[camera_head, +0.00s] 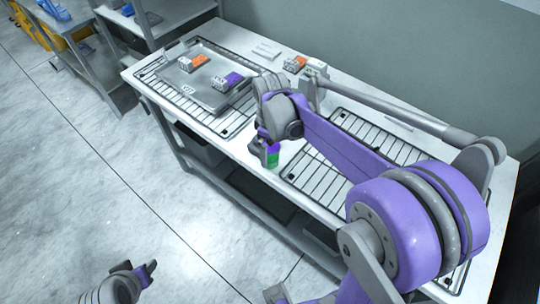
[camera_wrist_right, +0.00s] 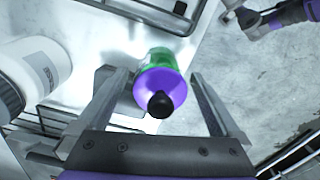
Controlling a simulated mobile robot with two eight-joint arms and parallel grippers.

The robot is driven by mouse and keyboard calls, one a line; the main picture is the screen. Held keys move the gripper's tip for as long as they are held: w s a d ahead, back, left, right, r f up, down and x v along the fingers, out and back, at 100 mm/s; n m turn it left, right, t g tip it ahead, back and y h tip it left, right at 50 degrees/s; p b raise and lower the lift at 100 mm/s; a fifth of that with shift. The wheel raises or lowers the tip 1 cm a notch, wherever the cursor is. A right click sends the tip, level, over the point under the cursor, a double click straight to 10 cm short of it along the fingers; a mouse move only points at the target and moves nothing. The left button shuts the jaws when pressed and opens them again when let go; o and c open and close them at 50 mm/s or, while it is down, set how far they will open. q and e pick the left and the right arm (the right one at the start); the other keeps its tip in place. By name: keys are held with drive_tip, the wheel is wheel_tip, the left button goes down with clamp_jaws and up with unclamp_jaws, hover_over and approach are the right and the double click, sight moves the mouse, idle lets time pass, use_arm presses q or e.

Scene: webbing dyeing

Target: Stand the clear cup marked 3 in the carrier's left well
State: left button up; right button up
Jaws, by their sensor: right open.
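I cannot make out a clear cup marked 3, nor a carrier with wells, in either view. My right gripper (camera_head: 266,152) is over the front edge of the white table. In the right wrist view its jaws (camera_wrist_right: 160,85) are open around a bottle with a purple top, green body and black cap (camera_wrist_right: 162,82). The bottle's green part (camera_head: 273,158) shows beside the fingers in the head view. I cannot tell whether the fingers touch it. My left gripper (camera_head: 146,272) is low over the floor at the bottom left, its jaws too unclear to read.
The white table (camera_head: 262,178) carries a grey tray (camera_head: 205,98) with an orange-and-white block (camera_head: 193,64) and a purple-and-white block (camera_head: 228,83). Another orange block (camera_head: 295,65) stands behind. A wire rack (camera_head: 318,176) lies right of my gripper. A white container (camera_wrist_right: 38,72) is left in the wrist view.

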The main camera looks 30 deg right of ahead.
clamp_jaws()
idle(0.4)
drive_tip(key=shift+r, duration=0.1)
